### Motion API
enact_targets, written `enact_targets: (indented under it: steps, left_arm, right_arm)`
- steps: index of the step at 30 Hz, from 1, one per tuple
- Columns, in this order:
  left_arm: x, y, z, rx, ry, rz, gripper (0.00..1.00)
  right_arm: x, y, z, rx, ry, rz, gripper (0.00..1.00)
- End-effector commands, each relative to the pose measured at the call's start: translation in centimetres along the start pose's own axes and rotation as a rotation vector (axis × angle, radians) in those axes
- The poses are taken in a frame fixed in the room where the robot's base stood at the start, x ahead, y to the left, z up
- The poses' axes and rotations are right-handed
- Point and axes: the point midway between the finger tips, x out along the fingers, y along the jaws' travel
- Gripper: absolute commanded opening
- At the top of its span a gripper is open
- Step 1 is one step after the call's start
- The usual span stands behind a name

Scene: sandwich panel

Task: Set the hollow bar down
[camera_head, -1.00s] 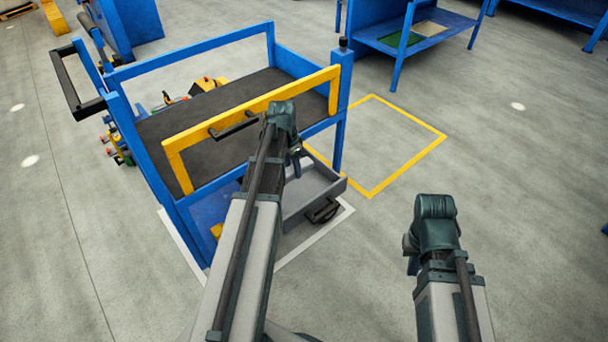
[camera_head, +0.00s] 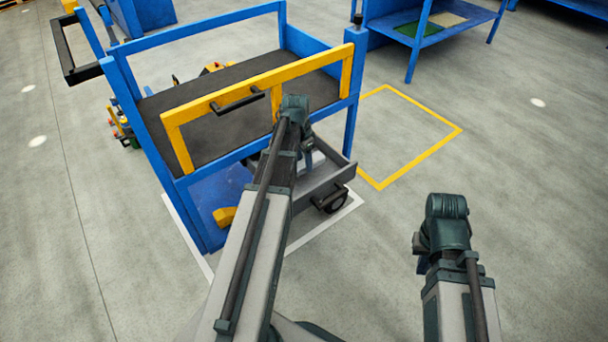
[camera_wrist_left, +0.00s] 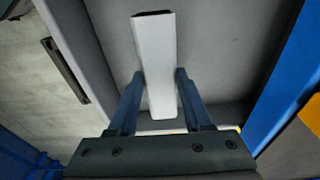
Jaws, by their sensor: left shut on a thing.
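The hollow bar (camera_wrist_left: 155,65) is a pale grey rectangular tube with an open dark end, seen in the left wrist view. My left gripper (camera_wrist_left: 160,75) is shut on it, one finger on each side. The bar is over the grey floor of a drawer; I cannot tell whether it touches. In the head view a small pale part of the bar (camera_head: 318,159) shows beside my left gripper (camera_head: 308,150), at the grey drawer (camera_head: 335,183) of the blue cart. My right gripper (camera_head: 420,262) hangs over bare floor, its fingers mostly hidden by the wrist.
The blue cart (camera_head: 352,100) has a yellow front rail (camera_head: 203,106) with a black handle (camera_head: 238,101), close beside my left wrist. A dark deck (camera_head: 215,125) lies behind it. A yellow floor square (camera_head: 450,140) to the right is empty, with open floor around it.

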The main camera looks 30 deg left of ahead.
Motion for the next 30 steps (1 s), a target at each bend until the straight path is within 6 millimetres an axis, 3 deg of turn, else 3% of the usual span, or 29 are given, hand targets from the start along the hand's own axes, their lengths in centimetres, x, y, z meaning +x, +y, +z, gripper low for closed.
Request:
enact_targets:
  steps: [5,14,27,28,30]
  left_arm:
    - [0.5,0.0,0.1,0.0,0.0,0.0,0.0]
    - [3.8,0.0,0.5,0.0,0.0,0.0,0.0]
    - [4.0,0.0,0.5,0.0,0.0,0.0,0.0]
    - [3.9,0.0,0.5,0.0,0.0,0.0,0.55]
    - [3.9,0.0,0.5,0.0,0.0,0.0,0.68]
  right_arm:
    - [0.5,0.0,0.0,0.0,0.0,0.001,0.0]
    - [3.8,-0.3,-0.2,-0.003,0.001,0.005,0.0]
    - [4.0,-0.3,-0.3,-0.004,0.001,0.005,0.0]
    - [3.9,-0.3,-0.2,-0.004,0.001,0.005,0.0]
    - [3.9,-0.3,-0.2,-0.004,0.001,0.005,0.0]
